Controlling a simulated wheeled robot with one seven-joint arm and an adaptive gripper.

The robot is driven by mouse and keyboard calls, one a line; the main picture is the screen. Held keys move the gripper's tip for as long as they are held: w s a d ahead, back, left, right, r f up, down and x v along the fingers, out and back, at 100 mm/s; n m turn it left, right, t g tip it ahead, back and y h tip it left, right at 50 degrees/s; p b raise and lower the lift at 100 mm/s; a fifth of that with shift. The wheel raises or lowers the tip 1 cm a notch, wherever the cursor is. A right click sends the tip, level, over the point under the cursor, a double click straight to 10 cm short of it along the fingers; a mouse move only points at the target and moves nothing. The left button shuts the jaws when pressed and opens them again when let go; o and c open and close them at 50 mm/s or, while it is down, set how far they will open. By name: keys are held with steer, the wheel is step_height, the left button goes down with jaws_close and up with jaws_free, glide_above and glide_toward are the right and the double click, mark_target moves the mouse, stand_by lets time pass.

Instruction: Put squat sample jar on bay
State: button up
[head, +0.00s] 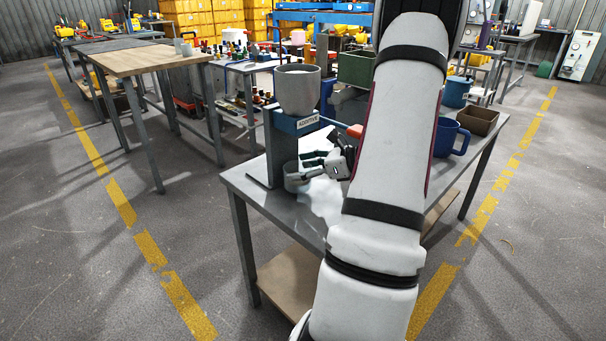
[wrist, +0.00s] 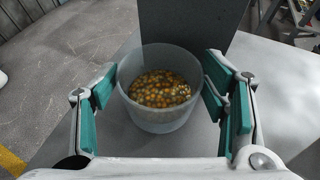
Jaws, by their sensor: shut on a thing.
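The squat sample jar (wrist: 160,124) is a wide, translucent grey cup holding many yellow, orange and brown beads. In the wrist view it stands upright between the green finger pads of my gripper (wrist: 160,78), which is shut on it. In the head view the jar (head: 292,181) is low beside the dispenser stand (head: 276,150), with my gripper (head: 308,168) on its right. The stand has a blue bracket labelled ADDITIVE (head: 300,123) and a grey hopper (head: 298,92) above the jar. I cannot tell which surface is the bay.
The grey metal table (head: 244,181) carries the stand. A dark upright plate (wrist: 190,30) rises just behind the jar. A green bin (head: 356,69), a blue mug (head: 447,137) and a brown box (head: 478,121) stand further back. My arm hides the table's middle.

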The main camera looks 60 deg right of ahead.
steer(key=shift+d+f+b, duration=0.2)
steer(key=shift+f+b, duration=0.1)
steer(key=shift+f, duration=0.45)
steer(key=shift+f, duration=0.1)
steer(key=o, duration=1.3)
steer(key=s+p, duration=0.1)
steer(key=s, duration=0.3)
steer(key=s+d, duration=0.1)
steer(key=s, duration=0.3)
steer(key=s+d+p, duration=0.1)
steer(key=s, duration=0.4)
steer(key=shift+r+p, duration=0.3)
steer(key=shift+p, duration=0.05)
